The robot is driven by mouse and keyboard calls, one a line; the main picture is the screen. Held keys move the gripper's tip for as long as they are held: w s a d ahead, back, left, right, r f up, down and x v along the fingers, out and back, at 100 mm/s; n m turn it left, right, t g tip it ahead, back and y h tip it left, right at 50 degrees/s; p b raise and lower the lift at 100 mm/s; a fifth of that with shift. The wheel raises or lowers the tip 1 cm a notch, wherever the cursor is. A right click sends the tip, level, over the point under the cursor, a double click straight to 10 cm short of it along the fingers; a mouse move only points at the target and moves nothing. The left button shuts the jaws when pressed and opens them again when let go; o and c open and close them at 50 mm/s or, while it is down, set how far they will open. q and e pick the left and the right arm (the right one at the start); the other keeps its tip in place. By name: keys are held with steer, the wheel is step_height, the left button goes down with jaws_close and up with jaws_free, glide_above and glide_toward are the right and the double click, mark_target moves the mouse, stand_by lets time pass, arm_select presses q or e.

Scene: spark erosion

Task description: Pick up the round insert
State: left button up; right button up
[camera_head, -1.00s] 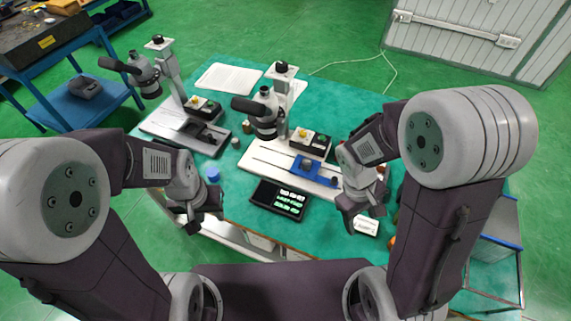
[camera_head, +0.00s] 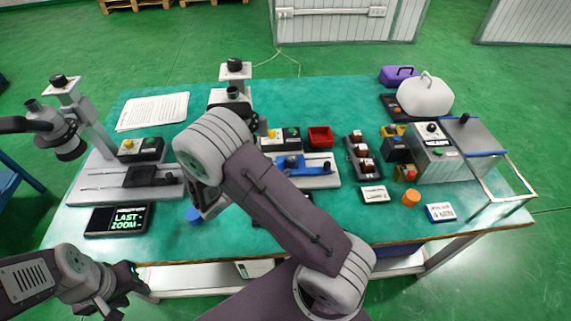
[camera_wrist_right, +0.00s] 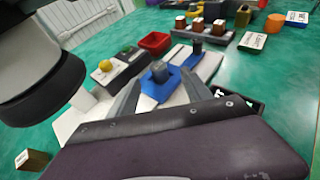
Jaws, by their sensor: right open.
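I cannot tell for sure which piece is the round insert. A grey round piece (camera_wrist_right: 158,70) sits on a blue fixture (camera_wrist_right: 166,88) in the right wrist view. The blue fixture also shows in the head view (camera_head: 318,171). A dark upright cylinder (camera_wrist_right: 196,48) stands just beyond it. My right gripper (camera_wrist_right: 160,84) is open, with its fingers either side of the blue fixture in the picture; no contact is visible. In the head view my right arm hides much of that gripper (camera_head: 208,208). My left gripper (camera_head: 125,292) is low at the left, off the table; its jaws are unclear.
Microscope stands (camera_head: 70,135) rise at left and centre. A red bin (camera_head: 320,136), a dark rack of brown pieces (camera_head: 362,158), an orange round piece (camera_head: 411,197) and a grey machine (camera_head: 455,150) lie to the right.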

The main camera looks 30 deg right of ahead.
mark_target(291, 159)
steer(key=x, duration=0.2)
steer(key=shift+w+d+f, duration=0.2)
steer(key=x, duration=0.5)
steer(key=shift+w+f, duration=0.15)
jaws_close()
